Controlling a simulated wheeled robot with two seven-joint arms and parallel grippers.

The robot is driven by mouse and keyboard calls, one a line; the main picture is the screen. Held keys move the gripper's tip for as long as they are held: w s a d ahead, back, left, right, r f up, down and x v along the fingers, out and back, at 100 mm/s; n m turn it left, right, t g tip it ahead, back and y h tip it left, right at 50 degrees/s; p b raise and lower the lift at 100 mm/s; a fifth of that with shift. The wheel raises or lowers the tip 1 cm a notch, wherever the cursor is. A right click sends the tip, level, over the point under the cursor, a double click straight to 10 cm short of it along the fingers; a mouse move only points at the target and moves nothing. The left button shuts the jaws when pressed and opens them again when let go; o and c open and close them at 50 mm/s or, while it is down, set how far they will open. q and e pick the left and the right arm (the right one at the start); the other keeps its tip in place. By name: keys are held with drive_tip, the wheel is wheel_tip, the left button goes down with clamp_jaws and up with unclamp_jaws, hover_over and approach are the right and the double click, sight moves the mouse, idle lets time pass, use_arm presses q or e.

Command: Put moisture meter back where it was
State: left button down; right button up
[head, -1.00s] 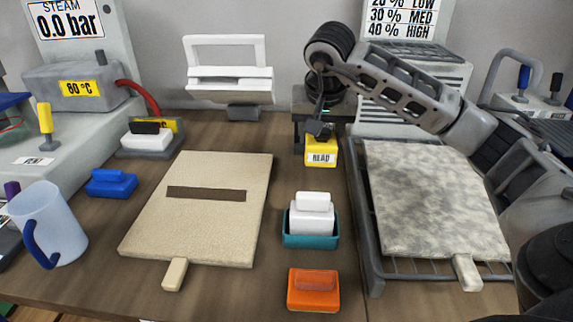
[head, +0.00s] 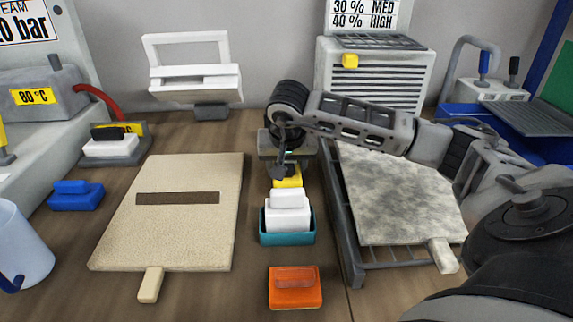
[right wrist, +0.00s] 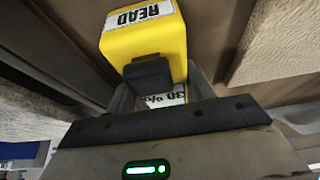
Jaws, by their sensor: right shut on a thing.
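The yellow moisture meter (head: 291,182), with a black part, is held in my right gripper (head: 284,170), just behind the white block in the teal tray; the white block partly hides it. In the right wrist view the meter (right wrist: 145,45) shows its READ label and a small display, partly covered, at the jaws. My right gripper (right wrist: 160,95) is shut on it. I cannot tell whether the meter touches the table. My left gripper is not in view.
The white block (head: 288,210) sits in the teal tray (head: 287,239). An orange block (head: 295,290) lies in front. A beige board (head: 185,235) is on the left; a mottled board (head: 400,200) lies on a rack (head: 375,275) at right. A blue block (head: 75,198) lies farther left.

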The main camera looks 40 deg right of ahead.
drive_tip(key=shift+f, duration=0.1)
drive_tip(key=o, duration=1.1)
drive_tip(key=shift+r, duration=0.3)
drive_tip(key=v, duration=1.1)
drive_tip(key=shift+s+a+r, duration=0.1)
drive_tip(key=shift+r, duration=0.25)
